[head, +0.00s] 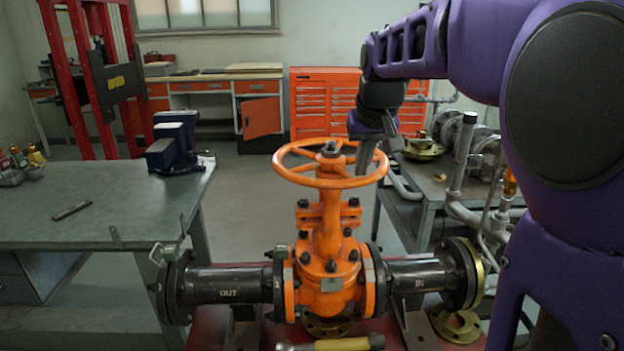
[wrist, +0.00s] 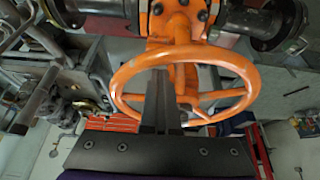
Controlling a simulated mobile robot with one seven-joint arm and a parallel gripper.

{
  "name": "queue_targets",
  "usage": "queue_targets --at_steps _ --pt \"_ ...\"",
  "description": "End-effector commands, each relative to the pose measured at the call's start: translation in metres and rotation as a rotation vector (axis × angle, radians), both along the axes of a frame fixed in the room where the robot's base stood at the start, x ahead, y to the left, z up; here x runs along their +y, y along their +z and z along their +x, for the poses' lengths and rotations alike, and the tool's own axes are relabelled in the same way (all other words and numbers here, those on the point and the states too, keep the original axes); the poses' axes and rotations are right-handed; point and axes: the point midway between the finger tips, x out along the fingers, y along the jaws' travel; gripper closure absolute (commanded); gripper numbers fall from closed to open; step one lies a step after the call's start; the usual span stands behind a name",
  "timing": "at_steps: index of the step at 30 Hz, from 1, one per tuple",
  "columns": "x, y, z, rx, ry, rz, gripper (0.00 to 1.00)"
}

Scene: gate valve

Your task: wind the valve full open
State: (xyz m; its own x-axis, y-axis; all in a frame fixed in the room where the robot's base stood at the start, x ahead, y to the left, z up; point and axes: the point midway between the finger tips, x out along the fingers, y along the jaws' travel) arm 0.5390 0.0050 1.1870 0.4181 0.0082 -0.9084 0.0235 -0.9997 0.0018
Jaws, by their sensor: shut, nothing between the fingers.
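The orange gate valve (head: 328,262) stands upright between two black pipe stubs marked OUT and IN. Its orange handwheel (head: 290,176) lies roughly level on top, around the stem. My gripper (head: 364,168) reaches down at the right side of the handwheel, close to the rim. In the wrist view, my gripper (wrist: 160,74) is shut, with its dark fingers together and empty. The fingers overlap the handwheel (wrist: 238,62) there and cover part of its rim and spokes. I cannot tell whether they touch the rim or a spoke. The fingertips end near the far rim.
A green workbench (head: 100,215) with a blue vise (head: 173,145) stands at the left. A grey bench (head: 425,180) with pipework and fittings stands at the right, near my arm. An orange tool cabinet (head: 320,100) is at the back. The floor behind the valve is clear.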

Motion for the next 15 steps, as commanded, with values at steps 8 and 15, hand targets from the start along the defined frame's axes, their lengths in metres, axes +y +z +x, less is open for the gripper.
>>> queue_targets --at_steps 8,15 --pt "-0.021 0.001 -0.066 0.301 -0.037 -0.012 1.00" --pt "-0.021 0.027 -0.065 0.291 -0.037 -0.011 1.00"
